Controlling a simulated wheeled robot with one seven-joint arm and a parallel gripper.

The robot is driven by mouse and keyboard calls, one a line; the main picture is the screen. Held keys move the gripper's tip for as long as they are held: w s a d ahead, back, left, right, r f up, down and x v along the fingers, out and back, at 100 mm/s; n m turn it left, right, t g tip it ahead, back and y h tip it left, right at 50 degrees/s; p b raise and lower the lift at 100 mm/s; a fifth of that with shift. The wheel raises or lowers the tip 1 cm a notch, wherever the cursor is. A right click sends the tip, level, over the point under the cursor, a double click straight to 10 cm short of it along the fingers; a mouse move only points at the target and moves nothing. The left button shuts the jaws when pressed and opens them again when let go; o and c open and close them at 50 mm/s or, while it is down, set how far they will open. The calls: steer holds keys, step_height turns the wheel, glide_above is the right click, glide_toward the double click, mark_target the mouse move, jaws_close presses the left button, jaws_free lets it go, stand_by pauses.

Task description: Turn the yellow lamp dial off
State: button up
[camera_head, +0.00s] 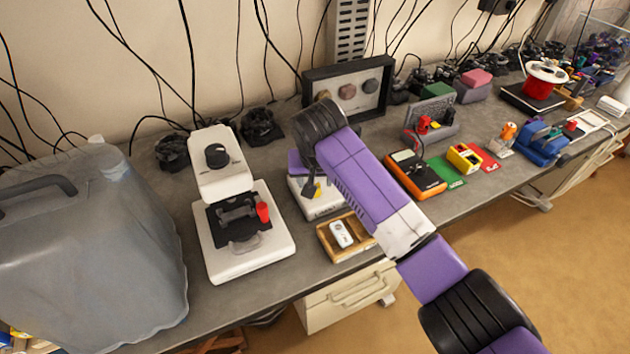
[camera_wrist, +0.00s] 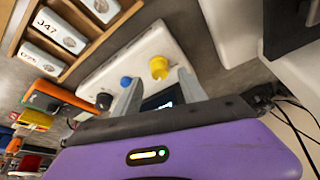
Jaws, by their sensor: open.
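The yellow dial (camera_wrist: 159,68) stands on a white box (camera_wrist: 103,72) in the wrist view. A blue dial (camera_wrist: 126,83) and a black knob (camera_wrist: 103,101) sit beside it in a row. My gripper (camera_wrist: 160,78) is open, with its two grey fingers apart and their tips near the yellow dial, one towards each side. I cannot tell whether they touch it. A small dark screen on the box shows between the fingers. In the head view the white box (camera_head: 318,207) is partly hidden by my arm, and the dial is hard to make out there.
A wooden tray (camera_head: 322,236) with a white item lies in front of the box. A white microscope-like device (camera_head: 281,240) stands to its left, and a dark-framed display (camera_head: 317,79) behind. An orange meter (camera_head: 432,186) lies to the right.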

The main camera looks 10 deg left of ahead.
steer(key=shift+x, duration=1.45)
jaws_close()
